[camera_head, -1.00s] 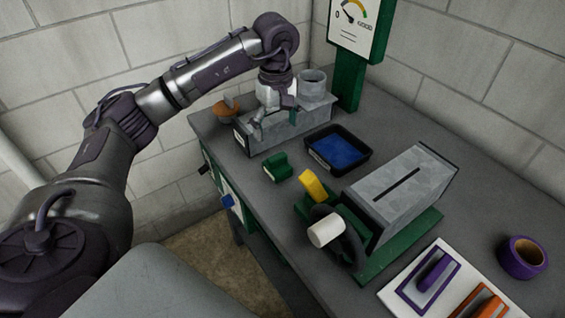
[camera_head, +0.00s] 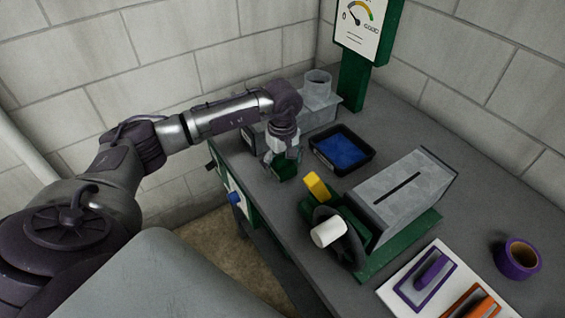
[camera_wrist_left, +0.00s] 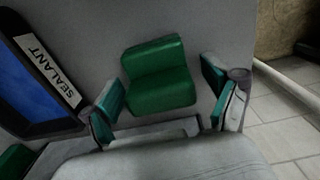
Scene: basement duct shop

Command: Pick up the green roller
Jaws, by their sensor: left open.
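The green roller (camera_head: 284,171) looks like a small stepped green block on the grey bench, near its front left edge. In the left wrist view it (camera_wrist_left: 158,80) lies between the two finger pads, with gaps on both sides. My left gripper (camera_head: 281,161) is open, pointing down over the roller, and partly hides it in the head view. In the wrist view the gripper (camera_wrist_left: 163,97) holds nothing. My right gripper is not in view.
A black tray with blue contents (camera_head: 371,158), labelled SEALANT in the wrist view, is close to the roller. A grey metal box (camera_head: 425,180) with a crank machine stands to the right. A grey bin (camera_head: 254,138) is behind the gripper. A purple tape roll (camera_head: 518,258) is far right.

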